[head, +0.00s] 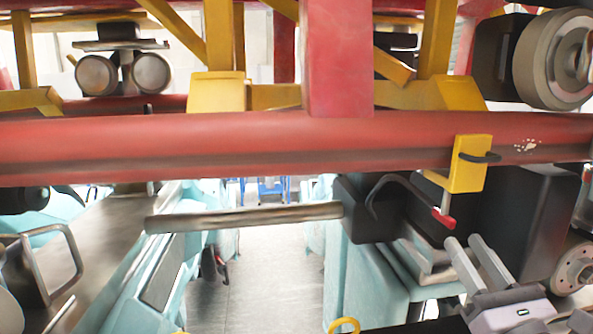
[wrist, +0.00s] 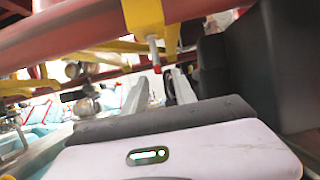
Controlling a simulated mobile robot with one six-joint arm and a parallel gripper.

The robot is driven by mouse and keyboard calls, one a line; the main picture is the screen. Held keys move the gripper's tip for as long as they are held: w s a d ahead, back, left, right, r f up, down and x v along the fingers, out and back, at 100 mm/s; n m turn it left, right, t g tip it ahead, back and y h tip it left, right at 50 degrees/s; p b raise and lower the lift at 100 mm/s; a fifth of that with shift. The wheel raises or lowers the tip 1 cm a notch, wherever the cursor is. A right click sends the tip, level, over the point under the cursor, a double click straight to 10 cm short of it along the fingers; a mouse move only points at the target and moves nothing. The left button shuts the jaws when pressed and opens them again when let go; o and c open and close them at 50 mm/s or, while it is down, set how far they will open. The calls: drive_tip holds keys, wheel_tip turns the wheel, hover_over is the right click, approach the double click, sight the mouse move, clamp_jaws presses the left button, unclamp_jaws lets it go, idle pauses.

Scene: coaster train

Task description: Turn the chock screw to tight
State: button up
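The yellow chock (head: 470,165) is clamped on the long red rail, right of centre in the head view. Its screw (head: 443,216) hangs below it, with a grey shaft and a red end. In the wrist view the chock (wrist: 143,14) is at the top, and the screw's red end (wrist: 156,66) hangs beneath. My gripper (head: 465,241) is below and slightly right of the screw in the head view. Its two grey fingers are apart with nothing between them. In the wrist view the red end appears just above the gap between my fingertips (wrist: 158,77). I cannot tell how tight the screw is.
The red rail (head: 230,145) runs across above my gripper. A black box (head: 525,215) stands close behind and right of the chock; a large dark block (wrist: 270,65) fills the wrist view's right. A metal bar (head: 245,217) lies left. Grey floor (head: 265,285) shows between pale blue seats.

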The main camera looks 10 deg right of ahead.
sight(438, 209)
drive_tip(key=p+x, duration=0.1)
drive_tip(key=x, duration=0.2)
drive_tip(key=p+x, duration=0.1)
drive_tip(key=x, duration=0.3)
drive_tip(key=p+x, duration=0.1)
drive_tip(key=x, duration=0.2)
drive_tip(key=shift+w+a+p, duration=0.2)
drive_tip(key=shift+w+p, duration=0.1)
drive_tip(key=shift+w, duration=0.15)
clamp_jaws()
